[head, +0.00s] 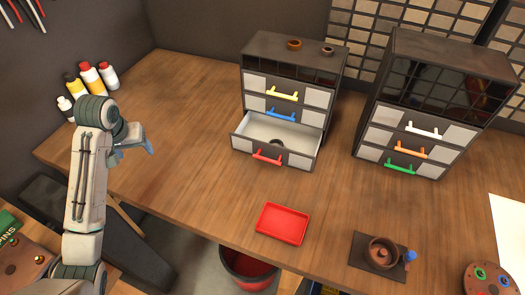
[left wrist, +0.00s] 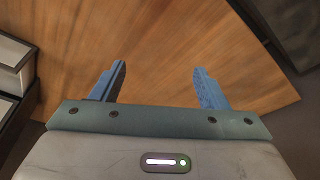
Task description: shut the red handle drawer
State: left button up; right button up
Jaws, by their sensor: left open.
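The red handle drawer (head: 248,150) is the bottom drawer of the left cabinet (head: 301,55) in the head view. It is pulled out toward me, and a dark round item (head: 277,143) lies inside it. Its red handle (head: 267,159) is on the front face. The yellow and blue handle drawers above it look closed. My left gripper (head: 148,146) is to the left of the drawer, apart from it, above the table. In the left wrist view its blue fingers (left wrist: 160,85) are spread and empty over bare wood. My right gripper is not in view.
A second cabinet (head: 428,85) with white, orange and green handles stands to the right. A red tray (head: 282,223) lies in front of the open drawer. Several bottles (head: 92,76) stand at the left. The wood between gripper and drawer is clear.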

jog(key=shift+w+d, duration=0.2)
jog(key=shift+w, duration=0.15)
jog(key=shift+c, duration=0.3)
